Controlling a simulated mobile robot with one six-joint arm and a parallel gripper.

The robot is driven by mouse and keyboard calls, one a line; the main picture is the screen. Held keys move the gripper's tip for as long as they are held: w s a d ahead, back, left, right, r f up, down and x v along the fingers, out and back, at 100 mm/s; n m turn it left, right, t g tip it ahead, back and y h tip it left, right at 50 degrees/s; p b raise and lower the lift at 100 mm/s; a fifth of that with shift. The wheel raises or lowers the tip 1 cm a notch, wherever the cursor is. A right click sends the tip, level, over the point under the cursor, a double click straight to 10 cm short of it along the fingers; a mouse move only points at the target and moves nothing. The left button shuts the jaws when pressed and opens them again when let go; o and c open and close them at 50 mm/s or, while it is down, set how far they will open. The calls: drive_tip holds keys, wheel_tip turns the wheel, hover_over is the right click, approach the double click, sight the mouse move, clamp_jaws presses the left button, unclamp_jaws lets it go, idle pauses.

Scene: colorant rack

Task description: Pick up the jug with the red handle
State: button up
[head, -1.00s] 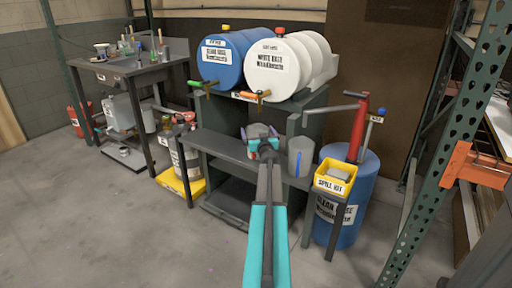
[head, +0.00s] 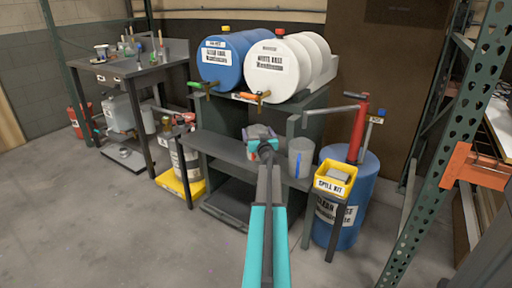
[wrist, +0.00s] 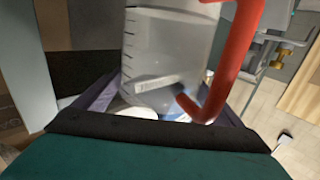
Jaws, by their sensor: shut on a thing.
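The jug with the red handle (wrist: 172,48) is a clear grey, graduated vessel that fills the middle of the wrist view. Its red handle (wrist: 236,62) curves down its right side. My gripper (wrist: 165,105) has its dark purple fingers either side of the jug and is shut on it. In the head view my gripper (head: 265,147) is over the rack's shelf, below the drums. The grey jug (head: 258,131) shows just behind it, partly hidden. I cannot tell whether the jug's base touches the shelf.
A second clear jug with a blue handle (head: 300,157) stands close on the right. The dark shelf (head: 220,149) is clear to the left. White drum (head: 276,70) and blue drum (head: 219,63) lie above, with taps overhanging. A yellow spill kit bin (head: 335,178) is at right.

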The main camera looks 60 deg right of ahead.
drive_tip(key=shift+c, duration=0.6)
drive_tip(key=shift+r, duration=0.3)
drive_tip(key=s+a+r+p, duration=0.4)
drive_tip(key=s+a, duration=0.5)
drive_tip(key=a, duration=0.3)
drive_tip(key=shift+s+a+r+p, duration=0.2)
drive_tip(key=shift+s+a+p, duration=0.05)
drive_tip(key=shift+p, duration=0.55)
idle(0.9)
drive_tip(key=shift+s+a, duration=0.1)
idle(0.9)
